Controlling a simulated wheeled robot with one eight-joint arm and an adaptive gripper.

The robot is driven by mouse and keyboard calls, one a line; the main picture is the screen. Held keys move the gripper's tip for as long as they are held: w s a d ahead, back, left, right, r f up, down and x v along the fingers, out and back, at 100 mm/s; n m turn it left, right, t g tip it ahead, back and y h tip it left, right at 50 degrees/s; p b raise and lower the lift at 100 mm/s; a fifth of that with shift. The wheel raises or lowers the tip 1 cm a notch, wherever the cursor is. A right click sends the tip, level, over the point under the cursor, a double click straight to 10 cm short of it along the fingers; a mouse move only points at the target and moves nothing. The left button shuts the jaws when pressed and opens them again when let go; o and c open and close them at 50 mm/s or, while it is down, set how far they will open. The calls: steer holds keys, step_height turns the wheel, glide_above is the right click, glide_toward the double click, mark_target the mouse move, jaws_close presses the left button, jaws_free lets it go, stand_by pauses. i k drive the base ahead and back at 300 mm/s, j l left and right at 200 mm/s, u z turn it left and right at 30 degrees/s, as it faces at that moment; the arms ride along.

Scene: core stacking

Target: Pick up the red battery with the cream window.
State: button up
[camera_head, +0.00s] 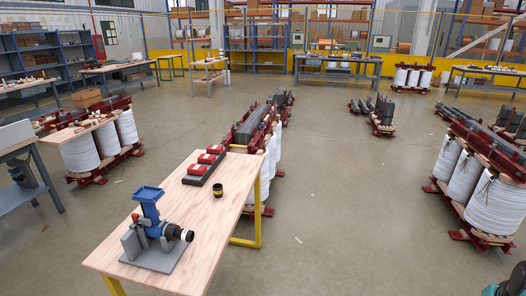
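Three red blocks sit in a row on a dark grey holder (189,180) on the wooden workbench (190,215). The near red block (197,169), the middle red block (206,158) and the far red block (215,149) look alike at this size. Each seems to carry a small pale mark. I cannot tell which has the cream window. They stand apart from anything that could be a gripper.
A blue and grey device (150,207) on a grey base stands at the bench's near end. A small black cup (218,190) with a yellowish band stands right of the holder. White coils (470,178) stand at right. Open floor (330,200) lies right of the bench.

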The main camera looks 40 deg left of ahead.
mark_target(209, 159)
steer(key=i+l+u, duration=0.1)
steer(key=i, duration=0.4)
steer(key=i+l, duration=0.1)
steer(key=i, duration=0.4)
steer(key=i+j+u, duration=0.2)
steer(key=i+u, duration=0.75)
steer(key=i+l+u, duration=0.25)
steer(key=i+u, duration=0.2)
steer(key=i, duration=0.1)
